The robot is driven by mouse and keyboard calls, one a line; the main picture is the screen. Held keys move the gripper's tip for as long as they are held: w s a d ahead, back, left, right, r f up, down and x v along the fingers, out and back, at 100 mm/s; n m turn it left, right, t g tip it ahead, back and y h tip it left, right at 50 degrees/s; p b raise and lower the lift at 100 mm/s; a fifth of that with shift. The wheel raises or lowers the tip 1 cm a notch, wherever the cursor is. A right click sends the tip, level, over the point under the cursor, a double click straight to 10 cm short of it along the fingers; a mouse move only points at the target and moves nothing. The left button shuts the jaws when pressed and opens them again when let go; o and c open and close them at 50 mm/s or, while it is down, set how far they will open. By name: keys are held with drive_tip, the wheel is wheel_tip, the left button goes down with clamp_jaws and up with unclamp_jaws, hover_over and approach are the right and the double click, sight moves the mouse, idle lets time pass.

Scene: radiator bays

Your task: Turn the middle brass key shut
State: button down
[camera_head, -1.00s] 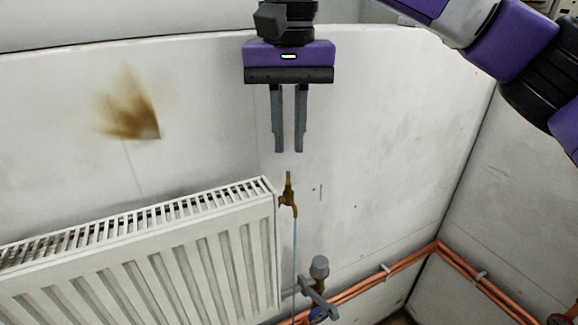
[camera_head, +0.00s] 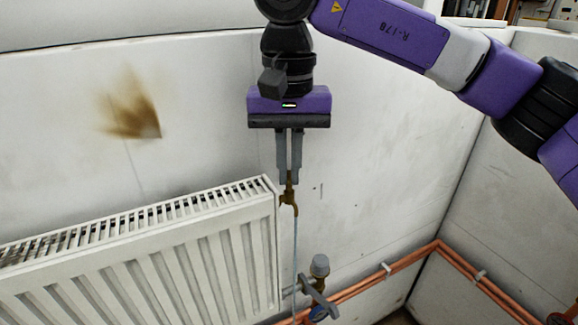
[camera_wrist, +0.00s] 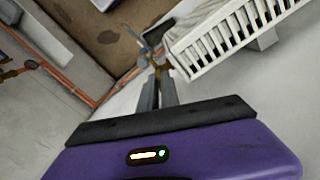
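One brass key (camera_head: 289,194) sits on a small brass bleed valve at the top right corner of the white radiator (camera_head: 150,255). No other brass key shows, so I cannot tell from these views that it is the middle one. My gripper (camera_head: 289,181) points down from above, with its two grey fingers drawn close together around the key's upper end. It looks shut on the key, and the fingertips hide the key's top. In the wrist view, the fingers (camera_wrist: 159,74) meet at the brass valve. A thin pale blue line, like running water, drops from the valve.
Copper pipes (camera_head: 405,263) run low along the wall and round the corner at right. A grey-capped radiator valve (camera_head: 320,267) stands below the key. A brown stain (camera_head: 133,112) marks the wall at left. The wall right of the key is clear.

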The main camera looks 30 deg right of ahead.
sight(289, 174)
idle(0.3)
drive_tip(key=m+b, duration=0.1)
drive_tip(key=m, duration=0.5)
drive_tip(key=shift+m, duration=0.3)
drive_tip(key=m, duration=0.6)
idle(0.5)
drive_tip(key=c, duration=1.9)
unclamp_jaws()
drive_tip(key=shift+r, duration=0.1)
wheel_tip(289, 174, up, 8)
drive_tip(key=shift+f, duration=0.15)
